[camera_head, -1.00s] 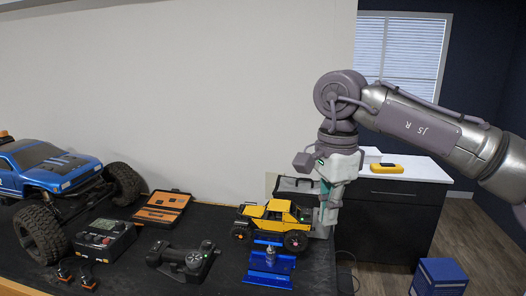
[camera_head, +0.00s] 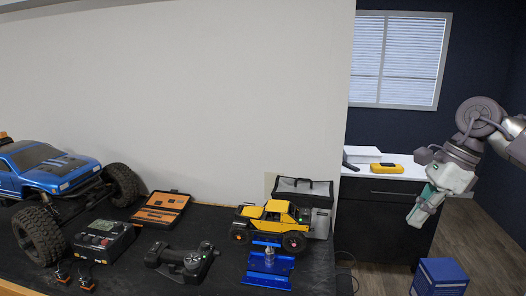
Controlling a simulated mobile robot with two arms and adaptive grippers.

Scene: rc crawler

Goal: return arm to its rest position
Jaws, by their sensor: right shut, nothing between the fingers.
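My right gripper (camera_head: 418,214) is at the right side of the head view, shut and empty. It hangs tilted down and to the left, in front of the dark cabinet and clear of the black worktable (camera_head: 222,214). My right arm comes in from the right edge. My left gripper is not in view. A yellow RC crawler (camera_head: 268,222) stands on the right part of the worktable, apart from my gripper.
A controller (camera_head: 185,260), charger (camera_head: 103,240), orange tool case (camera_head: 160,209) and large blue truck (camera_head: 50,172) lie further left. A blue box (camera_head: 438,277) is on the floor below my gripper.

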